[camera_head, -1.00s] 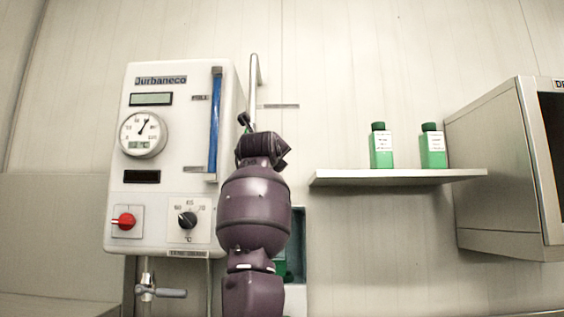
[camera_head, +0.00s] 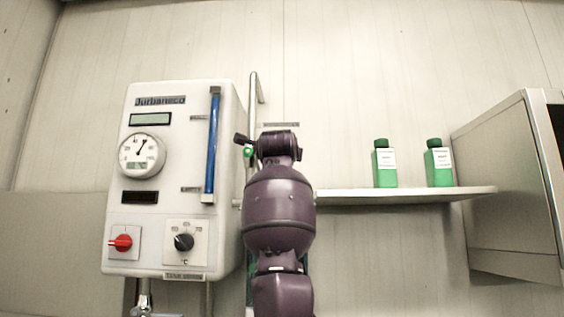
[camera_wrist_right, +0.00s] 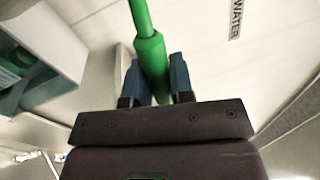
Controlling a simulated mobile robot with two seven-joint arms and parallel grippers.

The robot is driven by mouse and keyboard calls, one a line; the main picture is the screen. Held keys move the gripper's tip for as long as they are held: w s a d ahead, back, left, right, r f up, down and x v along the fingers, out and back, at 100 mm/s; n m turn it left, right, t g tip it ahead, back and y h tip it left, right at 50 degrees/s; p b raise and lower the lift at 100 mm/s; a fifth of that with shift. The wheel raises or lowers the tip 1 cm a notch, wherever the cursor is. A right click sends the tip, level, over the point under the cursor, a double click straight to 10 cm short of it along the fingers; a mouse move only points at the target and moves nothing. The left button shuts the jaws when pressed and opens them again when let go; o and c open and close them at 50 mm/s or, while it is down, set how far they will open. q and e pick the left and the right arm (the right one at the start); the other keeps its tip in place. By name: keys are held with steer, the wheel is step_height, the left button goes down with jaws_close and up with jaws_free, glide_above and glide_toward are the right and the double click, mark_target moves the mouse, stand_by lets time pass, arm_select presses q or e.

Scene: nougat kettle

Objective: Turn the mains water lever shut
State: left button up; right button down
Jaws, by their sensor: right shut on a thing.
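The green lever handle (camera_wrist_right: 151,52) runs from the top of the right wrist view down between the two blue fingers of my right gripper (camera_wrist_right: 160,84). The fingers are shut on its thicker part. A wall label reading "WATER" (camera_wrist_right: 236,18) shows beside it. In the head view, my right arm hides most of the lever and gripper. Only a small green bit (camera_head: 247,153) shows at the hand, just right of the white boiler unit, by the upright metal pipe (camera_head: 253,105). My left gripper is not in view.
The white boiler unit (camera_head: 150,220), with a gauge, a red knob (camera_head: 121,242) and a black dial (camera_head: 184,242), hangs close left of my arm. A shelf (camera_head: 410,195) with two green bottles is at right, beside a grey cabinet (camera_head: 510,190). The wall above is clear.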

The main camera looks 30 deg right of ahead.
steer(key=shift+r+n+y, duration=0.3)
steer(key=shift+r+n, duration=0.45)
steer(key=shift+n, duration=0.25)
steer(key=c, duration=1)
jaws_free()
steer(key=shift+s+a+f, duration=0.1)
steer(key=shift+s, duration=0.1)
steer(key=shift+b+v, duration=1.55)
steer(key=shift+v, duration=3.7)
